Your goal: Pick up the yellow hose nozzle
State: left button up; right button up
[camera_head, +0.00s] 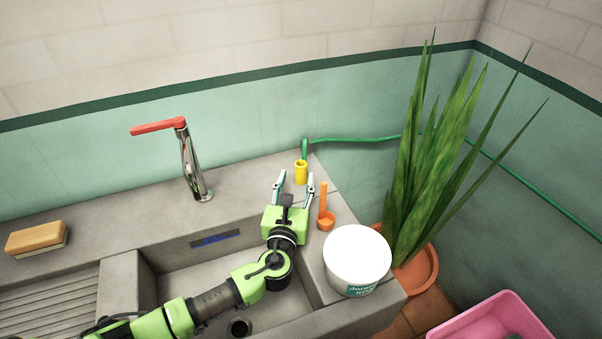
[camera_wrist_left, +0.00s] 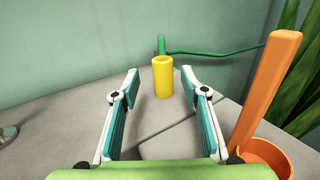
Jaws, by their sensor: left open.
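The yellow hose nozzle (camera_head: 301,172) stands upright on the counter's back corner, close to the wall. My left gripper (camera_head: 295,181) is open and empty, pointing toward it from the front. In the left wrist view the nozzle (camera_wrist_left: 163,77) shows between and beyond the two fingertips (camera_wrist_left: 166,85), with neither finger seen touching it. The green hose (camera_wrist_left: 210,52) shows right behind the nozzle along the wall; whether they are joined is hidden. My right gripper is in neither view.
An orange scoop (camera_head: 325,219) stands close on the right of my left gripper. A white tub (camera_head: 357,256) is nearer on the right, with a potted plant (camera_head: 420,170) behind. The sink basin lies below my arm.

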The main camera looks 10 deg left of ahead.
aim_at(300, 171)
pick_arm(q)
jog(key=shift+w, duration=2.65)
grip_shut()
